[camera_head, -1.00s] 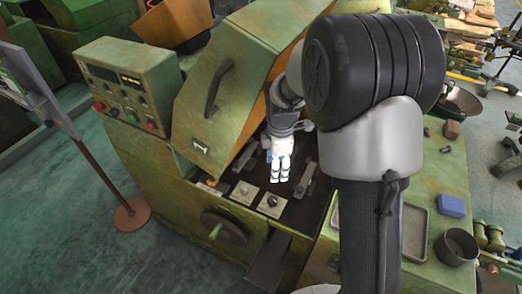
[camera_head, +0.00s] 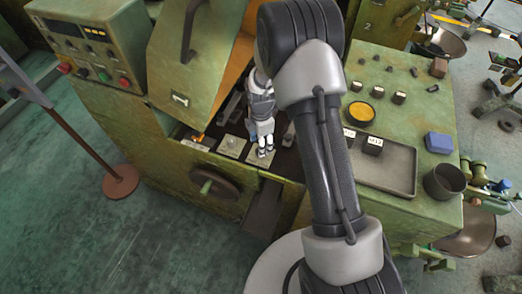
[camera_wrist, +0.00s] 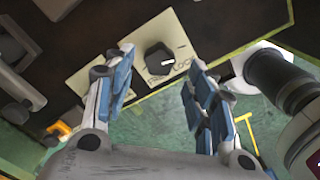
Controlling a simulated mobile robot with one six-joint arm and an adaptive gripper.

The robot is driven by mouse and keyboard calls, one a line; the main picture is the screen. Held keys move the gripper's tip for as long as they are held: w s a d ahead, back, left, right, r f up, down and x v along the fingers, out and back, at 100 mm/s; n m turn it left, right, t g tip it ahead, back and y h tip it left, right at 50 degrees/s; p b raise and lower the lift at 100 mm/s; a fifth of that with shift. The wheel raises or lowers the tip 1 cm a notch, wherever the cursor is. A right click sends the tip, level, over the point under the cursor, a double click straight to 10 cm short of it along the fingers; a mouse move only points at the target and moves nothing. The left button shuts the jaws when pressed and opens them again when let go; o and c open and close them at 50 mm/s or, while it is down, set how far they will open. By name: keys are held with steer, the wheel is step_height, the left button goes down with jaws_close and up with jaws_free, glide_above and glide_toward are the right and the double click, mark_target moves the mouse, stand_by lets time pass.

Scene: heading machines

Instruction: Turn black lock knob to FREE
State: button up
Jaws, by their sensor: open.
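The black lock knob (camera_wrist: 160,59) sits on a beige plate (camera_wrist: 192,30) in the wrist view. Its white mark lies on the knob's right side, toward the lettering LOCK; FREE is lettered to the left of LOCK. My gripper (camera_wrist: 159,70) is open, with one blue-padded finger on each side of the knob in that picture. I cannot tell whether either finger touches it. In the head view my gripper (camera_head: 264,151) is over the right-hand plate (camera_head: 256,182) and hides the knob.
A second plate (camera_head: 231,146) lies just left. The green machine's raised cover (camera_head: 190,70) and handwheel (camera_head: 215,187) are close by. On the right, a bench holds a grey tray (camera_head: 397,180), a dark cup (camera_head: 445,181) and a blue block (camera_head: 439,143).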

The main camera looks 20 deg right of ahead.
steer(key=shift+f+b, duration=0.35)
steer(key=shift+f, duration=1.8)
steer(key=shift+c, duration=0.2)
steer(key=c, duration=1)
